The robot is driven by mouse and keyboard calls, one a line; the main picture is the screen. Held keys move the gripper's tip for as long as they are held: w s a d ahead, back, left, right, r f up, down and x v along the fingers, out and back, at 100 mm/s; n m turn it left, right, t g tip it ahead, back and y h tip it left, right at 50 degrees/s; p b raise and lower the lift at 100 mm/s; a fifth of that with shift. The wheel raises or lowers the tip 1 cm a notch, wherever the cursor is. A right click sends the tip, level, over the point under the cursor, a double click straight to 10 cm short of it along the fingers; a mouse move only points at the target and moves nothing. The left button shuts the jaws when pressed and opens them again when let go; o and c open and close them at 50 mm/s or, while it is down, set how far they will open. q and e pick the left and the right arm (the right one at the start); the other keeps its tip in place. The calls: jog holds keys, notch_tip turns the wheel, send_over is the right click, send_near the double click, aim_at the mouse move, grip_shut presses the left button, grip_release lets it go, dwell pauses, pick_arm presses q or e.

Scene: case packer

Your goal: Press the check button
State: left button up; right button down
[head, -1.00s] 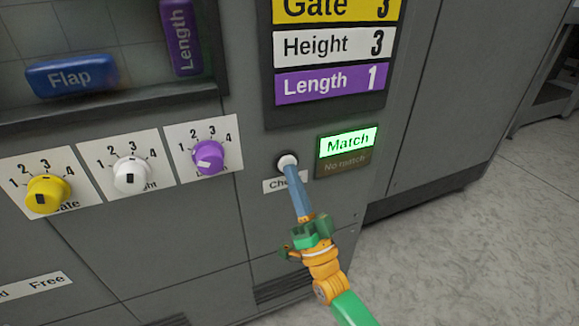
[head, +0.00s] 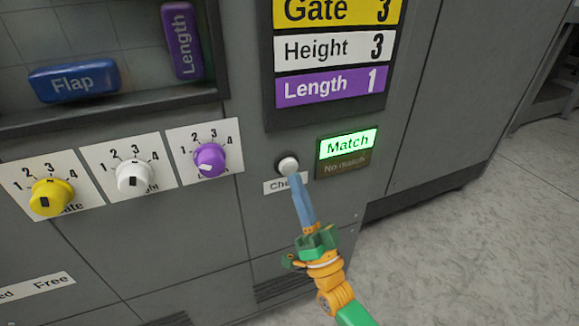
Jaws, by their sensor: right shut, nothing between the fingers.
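The check button (head: 287,165) is a white round cap in a dark ring on the grey cabinet front, above a partly covered label (head: 277,185) that reads "Che". My right gripper (head: 299,184) is shut and empty, with its blue-grey fingers pointing up at the button. The fingertips are just below the cap; I cannot tell if they touch it. To the right, the indicator has "Match" (head: 347,143) lit green and "No match" (head: 344,166) dark. My left gripper is not in view.
Three dials, yellow (head: 52,197), white (head: 135,177) and purple (head: 210,159), are left of the button. A display (head: 329,87) above reads Gate 3, Height 3, Length 1. Blue Flap (head: 73,81) and purple Length (head: 182,40) blocks sit upper left. Open floor (head: 460,240) is at right.

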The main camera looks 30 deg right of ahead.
jog(key=s+p, duration=0.1)
jog(key=s, duration=0.3)
jog(key=shift+s+a+p, duration=0.15)
jog(key=shift+s+p, duration=0.15)
